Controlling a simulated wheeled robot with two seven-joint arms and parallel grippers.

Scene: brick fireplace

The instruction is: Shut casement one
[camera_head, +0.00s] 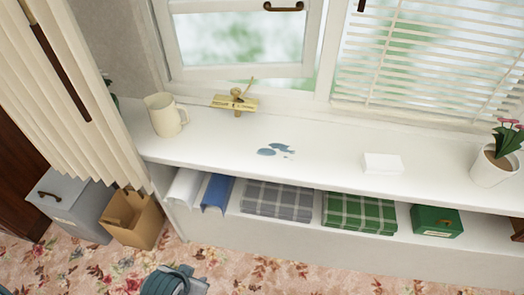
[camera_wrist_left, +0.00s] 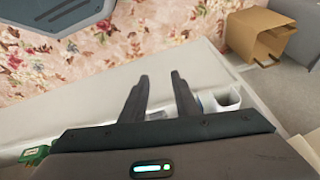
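Casement one is probably the white-framed left window sash (camera_head: 240,73), with a dark bronze handle (camera_head: 284,7) on its upper rail. Its lower rail stands apart from the outer frame, and outdoor light shows in a gap below it, so it looks ajar. A brass stay (camera_head: 235,102) sits on the sill beneath it. My left gripper (camera_wrist_left: 158,76) shows in the left wrist view with its two dark fingers apart and nothing between them. It points across the white cabinet towards the floor, away from the window. My right gripper is not in view.
Blinds (camera_head: 430,60) cover the right window. A cardboard box (camera_head: 133,218) stands on the floor at left.

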